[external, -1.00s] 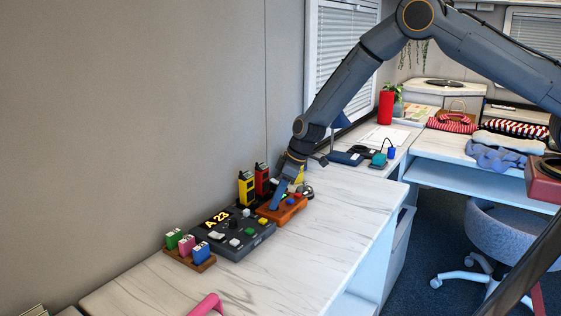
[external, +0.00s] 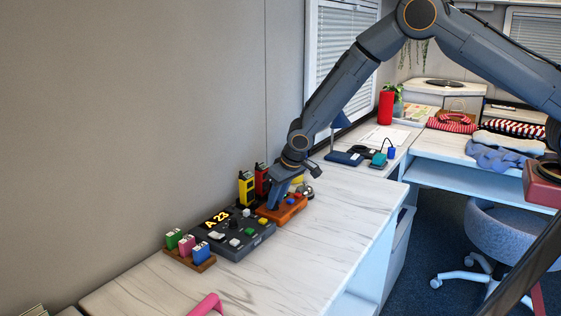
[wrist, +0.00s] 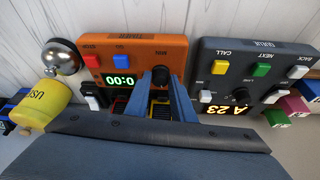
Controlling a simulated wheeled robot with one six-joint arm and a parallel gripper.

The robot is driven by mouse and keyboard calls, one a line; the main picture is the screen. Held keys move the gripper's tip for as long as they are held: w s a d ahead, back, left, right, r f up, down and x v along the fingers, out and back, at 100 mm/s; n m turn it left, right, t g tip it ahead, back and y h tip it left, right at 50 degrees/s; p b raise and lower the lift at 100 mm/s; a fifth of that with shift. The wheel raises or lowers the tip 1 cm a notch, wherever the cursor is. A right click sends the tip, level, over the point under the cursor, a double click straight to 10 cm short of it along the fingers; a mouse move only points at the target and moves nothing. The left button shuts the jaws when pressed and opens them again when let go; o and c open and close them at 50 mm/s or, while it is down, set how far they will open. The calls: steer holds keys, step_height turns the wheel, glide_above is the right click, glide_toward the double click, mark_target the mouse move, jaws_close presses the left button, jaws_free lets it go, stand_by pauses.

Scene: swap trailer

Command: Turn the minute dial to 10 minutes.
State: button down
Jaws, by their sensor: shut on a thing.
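The orange timer box (external: 291,214) stands on the counter against the wall. In the wrist view, the timer (wrist: 176,50) appears upside down, with a red button, a blue button and a green display (wrist: 119,80) reading 0:00. The black minute dial (wrist: 160,77) is on its face, beside the display. My gripper (wrist: 161,82) has its two blue-grey fingers on either side of the dial, shut on it. In the external view, my gripper (external: 279,197) reaches down onto the timer and hides the dial.
A dark queue console (external: 235,236) showing A 23 stands beside the timer. Yellow and red radios (external: 246,188) stand behind. A silver bell (wrist: 61,57) and a yellow USU-marked object (wrist: 45,104) are close by.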

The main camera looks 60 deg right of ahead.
steer(key=m+b, duration=0.1)
steer(key=b, duration=0.1)
steer(key=m+h+b, duration=0.1)
steer(key=b, duration=0.2)
steer(key=m+b, duration=0.2)
steer(key=shift+w+a+f+g+h+b, duration=0.15)
steer(key=shift+a+f+g+h+b, duration=0.1)
steer(key=shift+g+h+b, duration=0.1)
steer(key=m+h+b, duration=0.1)
steer(key=m+b, duration=0.3)
steer(key=b, duration=0.1)
steer(key=shift+g+b, duration=0.35)
steer(key=shift+b, duration=0.05)
steer(key=m+b, duration=0.2)
steer(key=m+g+h+b, duration=0.1)
steer(key=m, duration=0.1)
steer(key=shift+w+a+r+g+b, duration=0.1)
steer(key=shift+g+b, duration=0.2)
steer(key=shift+b, duration=0.05)
steer(key=shift+w+r+m+g+b, duration=0.1)
steer(key=shift+m+g+b, duration=0.75)
steer(key=shift+m, duration=1.65)
steer(key=c, duration=1.5)
jaws_free()
steer(key=shift+c, duration=0.2)
steer(key=shift+r, duration=0.1)
